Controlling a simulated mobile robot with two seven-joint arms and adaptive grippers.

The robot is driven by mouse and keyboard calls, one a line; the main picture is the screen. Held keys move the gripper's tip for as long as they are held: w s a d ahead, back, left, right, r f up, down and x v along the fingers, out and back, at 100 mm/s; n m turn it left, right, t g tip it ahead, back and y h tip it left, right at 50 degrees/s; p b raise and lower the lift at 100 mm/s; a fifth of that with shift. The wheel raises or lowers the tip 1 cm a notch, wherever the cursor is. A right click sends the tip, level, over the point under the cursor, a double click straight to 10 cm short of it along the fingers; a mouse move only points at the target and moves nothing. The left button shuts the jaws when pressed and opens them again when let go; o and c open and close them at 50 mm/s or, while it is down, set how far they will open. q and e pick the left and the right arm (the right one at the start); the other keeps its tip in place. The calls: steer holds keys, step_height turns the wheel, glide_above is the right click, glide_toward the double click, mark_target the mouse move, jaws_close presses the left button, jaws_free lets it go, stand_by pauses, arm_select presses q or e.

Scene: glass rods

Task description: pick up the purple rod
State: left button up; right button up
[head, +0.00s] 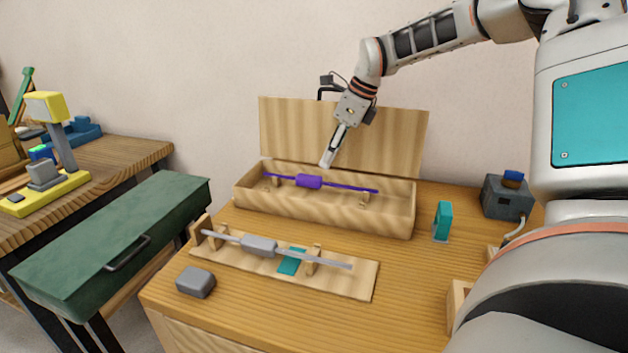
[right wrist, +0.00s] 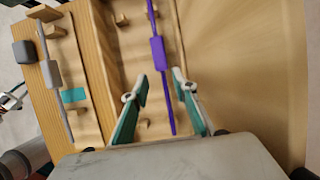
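The purple rod (head: 345,187) lies across supports inside an open wooden box (head: 300,208), with a thicker purple block (head: 309,181) around it left of its middle. It also shows in the right wrist view (right wrist: 165,95). My right gripper (head: 327,160) is above the rear of the box, pointing down. In the right wrist view its two fingers (right wrist: 160,85) are spread apart, with the rod showing in the gap between them beyond the fingertips. Nothing is held. My left gripper is not clearly visible in the head view.
A grey rod (head: 330,261) with a grey block rests on a wooden stand (head: 365,280) in front of the box. The box's raised lid (head: 400,140) stands behind. A grey lump (head: 195,282), teal piece (head: 442,221) and dark device (head: 507,197) are on the table.

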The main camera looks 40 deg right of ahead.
mark_target(316, 178)
steer(key=shift+x, duration=1)
steer(key=b+x, duration=0.1)
steer(key=x, duration=0.4)
steer(key=shift+w+f, duration=0.1)
steer(key=shift+w, duration=0.2)
jaws_close()
